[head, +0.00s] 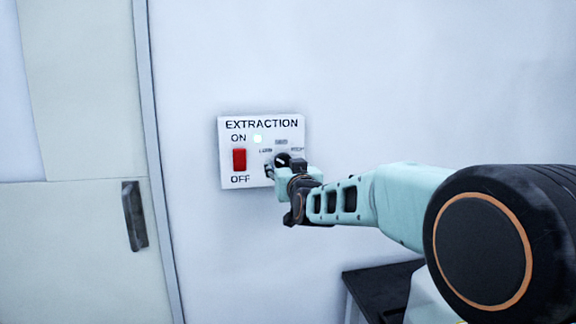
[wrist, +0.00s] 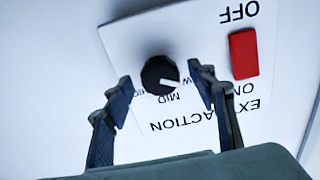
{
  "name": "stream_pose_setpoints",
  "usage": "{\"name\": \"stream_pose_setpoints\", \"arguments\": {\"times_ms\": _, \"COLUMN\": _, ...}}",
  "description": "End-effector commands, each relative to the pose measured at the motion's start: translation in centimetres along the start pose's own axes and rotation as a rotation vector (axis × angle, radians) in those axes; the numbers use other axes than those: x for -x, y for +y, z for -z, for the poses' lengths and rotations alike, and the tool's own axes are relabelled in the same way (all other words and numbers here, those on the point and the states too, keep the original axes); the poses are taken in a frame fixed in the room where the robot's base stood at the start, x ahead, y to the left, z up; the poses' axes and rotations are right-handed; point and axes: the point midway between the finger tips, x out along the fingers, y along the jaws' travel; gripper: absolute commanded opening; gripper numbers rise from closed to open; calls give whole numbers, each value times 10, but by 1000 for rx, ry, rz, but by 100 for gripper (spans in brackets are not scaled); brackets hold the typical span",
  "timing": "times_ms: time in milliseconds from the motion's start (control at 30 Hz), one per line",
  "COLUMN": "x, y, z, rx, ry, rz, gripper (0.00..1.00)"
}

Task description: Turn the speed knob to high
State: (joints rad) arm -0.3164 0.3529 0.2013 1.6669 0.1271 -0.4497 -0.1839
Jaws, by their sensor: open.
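The speed knob (wrist: 160,75) is black and round with a white pointer. In the wrist view, which shows the panel upside down, the pointer aims at the LOW label, partly hidden by a finger; MID is readable. In the head view the knob (head: 283,159) is largely hidden by my gripper. It sits on the white EXTRACTION panel (head: 226,140), also in the wrist view (wrist: 205,35). My gripper (head: 277,171) is open at the panel. In the wrist view its fingers (wrist: 165,82) stand on either side of the knob, with gaps to it.
A cabinet door with a dark handle (head: 134,215) is at the left. A dark-topped table (head: 375,285) stands below. The wall around the panel is clear.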

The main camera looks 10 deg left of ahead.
Motion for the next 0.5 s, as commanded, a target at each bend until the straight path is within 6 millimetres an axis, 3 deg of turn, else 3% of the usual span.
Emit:
{"name": "stream_pose_setpoints", "arguments": {"times_ms": 367, "x": -4, "y": 0, "z": 0, "rx": 0, "ry": 0, "rz": 0, "gripper": 51}}
{"name": "stream_pose_setpoints", "arguments": {"times_ms": 500, "x": -4, "y": 0, "z": 0, "rx": 0, "ry": 0, "rz": 0, "gripper": 36}}
